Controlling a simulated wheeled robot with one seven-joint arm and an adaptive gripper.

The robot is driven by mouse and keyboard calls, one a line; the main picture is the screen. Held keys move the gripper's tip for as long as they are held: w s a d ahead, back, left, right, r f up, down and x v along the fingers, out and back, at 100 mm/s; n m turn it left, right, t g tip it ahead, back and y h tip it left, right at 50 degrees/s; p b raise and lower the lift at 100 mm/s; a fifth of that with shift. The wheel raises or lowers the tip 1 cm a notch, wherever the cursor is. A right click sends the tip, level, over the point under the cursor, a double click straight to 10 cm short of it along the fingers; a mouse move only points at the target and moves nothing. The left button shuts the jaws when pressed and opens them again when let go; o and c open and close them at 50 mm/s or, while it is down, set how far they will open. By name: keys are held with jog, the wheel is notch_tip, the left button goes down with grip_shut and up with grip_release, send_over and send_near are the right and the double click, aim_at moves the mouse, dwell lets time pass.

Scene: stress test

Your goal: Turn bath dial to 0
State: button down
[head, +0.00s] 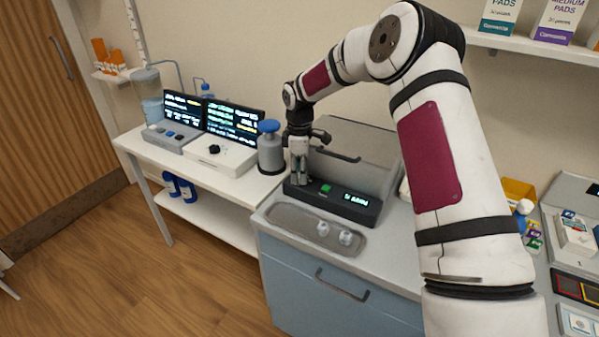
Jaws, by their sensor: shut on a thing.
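The bath (360,172) is a grey lidded unit on the counter, with a dark front panel (362,210) that carries a green button (327,188) and a small lit display (356,199). The display's reading is too small to make out. My gripper (301,181) points down at the left end of this panel, left of the green button. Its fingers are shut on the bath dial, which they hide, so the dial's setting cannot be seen.
A grey tray (290,222) with small white cups lies in front of the panel. A grey bottle with a blue cap (270,150) stands close left of my gripper. Further left, a white unit with a black knob (214,149) and screens stand on a table.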

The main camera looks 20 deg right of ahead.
jog(key=n+b, duration=0.1)
jog(key=n, duration=0.1)
jog(key=shift+n+b, duration=0.3)
jog(key=shift+b, duration=0.1)
jog(key=shift+s+n+b, duration=0.1)
jog(key=shift+n+b, duration=0.65)
jog(key=shift+n, duration=1.45)
jog(key=c, duration=1.6)
grip_release()
